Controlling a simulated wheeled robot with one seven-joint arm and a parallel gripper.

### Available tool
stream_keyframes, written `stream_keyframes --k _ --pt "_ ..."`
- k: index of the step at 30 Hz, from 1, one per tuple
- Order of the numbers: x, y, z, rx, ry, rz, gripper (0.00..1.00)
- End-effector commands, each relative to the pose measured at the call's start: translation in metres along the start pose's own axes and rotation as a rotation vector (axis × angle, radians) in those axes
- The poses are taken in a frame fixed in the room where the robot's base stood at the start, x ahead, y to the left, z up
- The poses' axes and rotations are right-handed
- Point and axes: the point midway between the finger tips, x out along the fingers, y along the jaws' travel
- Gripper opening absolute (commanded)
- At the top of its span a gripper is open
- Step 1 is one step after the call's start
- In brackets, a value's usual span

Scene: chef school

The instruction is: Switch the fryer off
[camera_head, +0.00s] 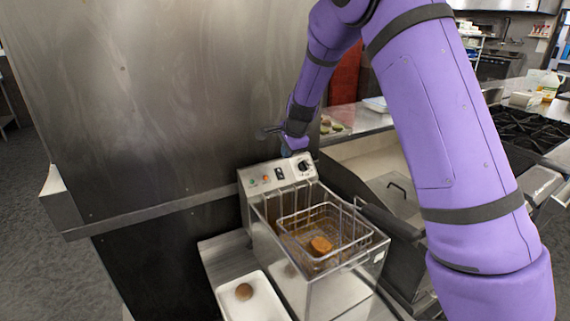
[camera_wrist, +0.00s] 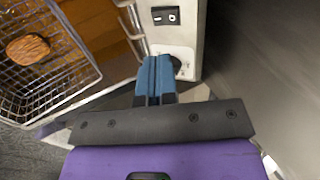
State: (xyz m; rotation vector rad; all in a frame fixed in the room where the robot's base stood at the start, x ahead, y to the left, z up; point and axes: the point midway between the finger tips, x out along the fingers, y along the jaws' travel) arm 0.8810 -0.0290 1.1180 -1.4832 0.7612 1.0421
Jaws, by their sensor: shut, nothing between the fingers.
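The fryer (camera_head: 312,296) is a steel box with a wire basket (camera_head: 338,238) hung in brown oil. A browned piece of food (camera_head: 321,245) lies in the basket; it also shows in the wrist view (camera_wrist: 28,49). The fryer's control panel (camera_head: 258,187) carries a black rocker switch (camera_head: 279,173), a round knob (camera_head: 304,166) and small coloured lights. The switch also shows in the wrist view (camera_wrist: 165,15). My gripper (camera_head: 287,150) is shut and empty at the panel's upper edge. Its blue fingertips (camera_wrist: 155,58) lie beside the partly hidden knob (camera_wrist: 178,64); contact cannot be told.
A tall steel wall (camera_head: 140,100) stands behind and left of the fryer. A white tray (camera_head: 224,302) with a round brown item (camera_head: 244,291) sits in front at left. A lidded unit (camera_head: 395,198) and a black stove (camera_head: 525,128) stand to the right.

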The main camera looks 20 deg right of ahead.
Motion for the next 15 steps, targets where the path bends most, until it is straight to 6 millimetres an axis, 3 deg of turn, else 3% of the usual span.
stream_keyframes --k 6,15 --pt "-0.033 -0.006 0.000 0.000 0.001 -0.001 0.00" --pt "-0.044 -0.008 -0.001 0.000 0.001 0.001 0.00"
